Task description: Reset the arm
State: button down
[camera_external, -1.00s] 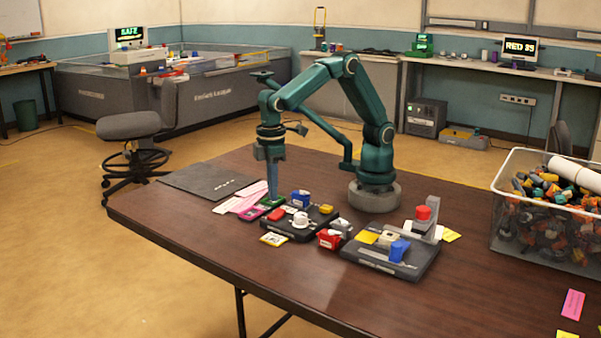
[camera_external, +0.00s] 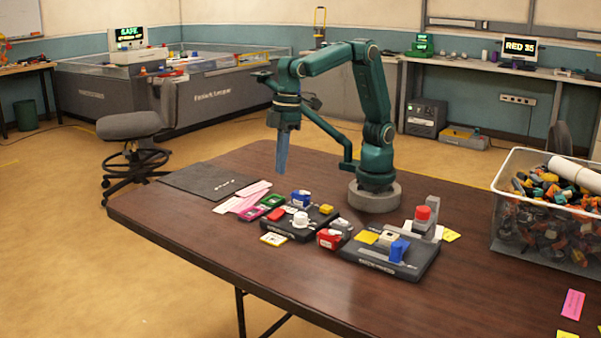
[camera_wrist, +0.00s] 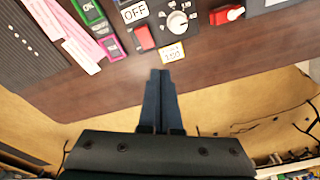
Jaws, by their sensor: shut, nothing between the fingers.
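My teal arm stands on a round grey base on the brown table (camera_external: 290,285). My gripper (camera_external: 281,172) hangs in the air above the table, fingers pointing down, clear of the objects below. In the wrist view my gripper (camera_wrist: 160,74) has its dark fingers together, with nothing between them. Below it the wrist view shows the table edge, a yellow-edged card (camera_wrist: 171,53) and a white knob (camera_wrist: 177,21).
A dark panel (camera_external: 281,223) with a white knob and colored blocks lies on the table. A second panel (camera_external: 400,268) holds a blue block and a red button. A clear bin (camera_external: 510,235) of parts stands at right.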

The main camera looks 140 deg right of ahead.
jog(key=s+a+r+n+t, duration=0.3)
jog(key=s+a+r, duration=0.1)
jog(key=s+a, duration=0.25)
jog(key=s+f+n+t, duration=0.1)
jog(key=s+f+n, duration=0.1)
jog(key=s, duration=0.3)
jog(key=shift+s+a+f, duration=0.2)
jog(key=shift+a+f, duration=0.25)
jog(key=shift+f, duration=0.35)
